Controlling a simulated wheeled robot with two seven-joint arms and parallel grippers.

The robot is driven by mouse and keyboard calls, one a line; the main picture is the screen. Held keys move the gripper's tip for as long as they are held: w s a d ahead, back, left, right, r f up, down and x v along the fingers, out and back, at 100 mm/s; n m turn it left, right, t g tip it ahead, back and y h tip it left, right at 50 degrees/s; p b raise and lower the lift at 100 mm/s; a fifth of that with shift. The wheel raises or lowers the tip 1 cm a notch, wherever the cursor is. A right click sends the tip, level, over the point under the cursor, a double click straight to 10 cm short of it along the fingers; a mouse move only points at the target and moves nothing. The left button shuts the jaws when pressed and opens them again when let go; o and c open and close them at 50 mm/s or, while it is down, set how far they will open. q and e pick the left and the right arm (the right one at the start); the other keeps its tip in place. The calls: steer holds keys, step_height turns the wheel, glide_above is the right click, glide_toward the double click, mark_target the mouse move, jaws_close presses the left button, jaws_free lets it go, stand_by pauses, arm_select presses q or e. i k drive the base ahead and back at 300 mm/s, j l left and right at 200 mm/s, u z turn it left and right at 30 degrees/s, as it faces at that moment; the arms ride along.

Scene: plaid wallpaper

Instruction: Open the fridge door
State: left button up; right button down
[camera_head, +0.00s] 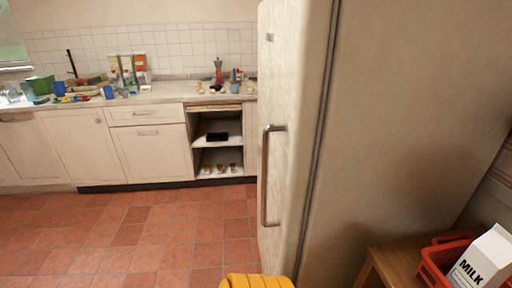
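A tall cream fridge (400,120) fills the right half of the head view, seen from its side. Its door (290,90) faces left and looks closed, lying along the dark seam beside the fridge body. A long vertical metal handle (265,178) stands out from the door front. Neither my left nor my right gripper shows in the view, and nothing is seen touching the handle. The inside of the fridge is hidden.
A counter (170,97) with cluttered kitchenware runs along the back wall above white cabinets (150,152). The red tiled floor (130,235) at left is clear. A wooden table (395,262) with a red crate (432,272) and milk carton (483,262) stands at lower right.

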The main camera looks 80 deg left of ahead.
mark_target(296, 38)
steer(key=k+j+u, duration=0.1)
steer(key=u, duration=2.4)
